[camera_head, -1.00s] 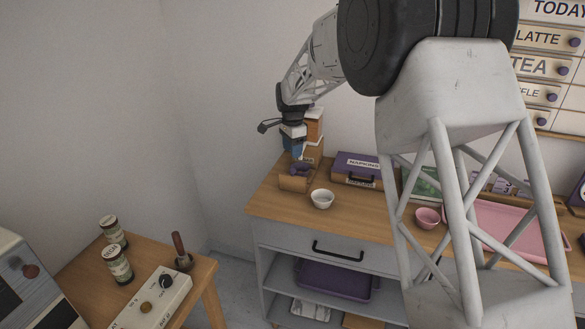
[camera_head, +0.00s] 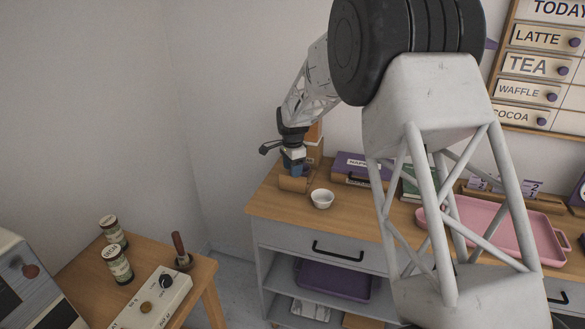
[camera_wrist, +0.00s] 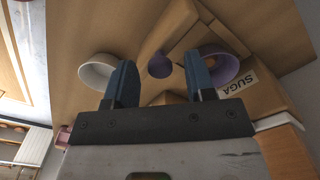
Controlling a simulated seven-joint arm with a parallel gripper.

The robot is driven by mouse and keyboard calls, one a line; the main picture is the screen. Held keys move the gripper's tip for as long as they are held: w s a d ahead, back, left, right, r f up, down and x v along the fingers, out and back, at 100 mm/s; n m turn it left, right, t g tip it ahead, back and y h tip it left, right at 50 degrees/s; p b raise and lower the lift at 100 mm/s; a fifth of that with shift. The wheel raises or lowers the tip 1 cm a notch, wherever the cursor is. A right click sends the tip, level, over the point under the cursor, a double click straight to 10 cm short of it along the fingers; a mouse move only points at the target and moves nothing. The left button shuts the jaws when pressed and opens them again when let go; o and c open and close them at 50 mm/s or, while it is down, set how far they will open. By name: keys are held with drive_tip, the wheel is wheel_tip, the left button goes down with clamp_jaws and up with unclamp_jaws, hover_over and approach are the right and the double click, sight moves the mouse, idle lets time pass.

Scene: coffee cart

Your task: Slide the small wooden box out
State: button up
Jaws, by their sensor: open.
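A small wooden box (camera_head: 292,184) stands at the left end of the counter in the head view, partly hidden under my gripper (camera_head: 296,172). My gripper points down at it with dark blue fingers. In the wrist view my gripper (camera_wrist: 161,80) is open, its two fingers apart with nothing clearly held. Light-brown wooden panels (camera_wrist: 172,22) lie beyond the fingers, with a round purple part (camera_wrist: 159,65) showing between the fingertips. A purple round cup or bowl (camera_wrist: 222,70) is behind the right finger, beside a label reading "SUGA". Contact with the box cannot be told.
A white bowl (camera_head: 322,199) stands just right of the box; it also shows left of the fingers in the wrist view (camera_wrist: 97,72). A purple napkin box (camera_head: 352,166) and an orange-brown stack (camera_head: 314,140) stand behind. A pink tray (camera_head: 500,228) lies at the right.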

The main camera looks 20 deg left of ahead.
clamp_jaws()
idle(0.3)
drive_tip(key=s, duration=1.2)
drive_tip(key=shift+s, duration=0.2)
unclamp_jaws()
drive_tip(key=shift+r, duration=0.1)
wheel_tip(320, 180, up, 8)
idle(0.8)
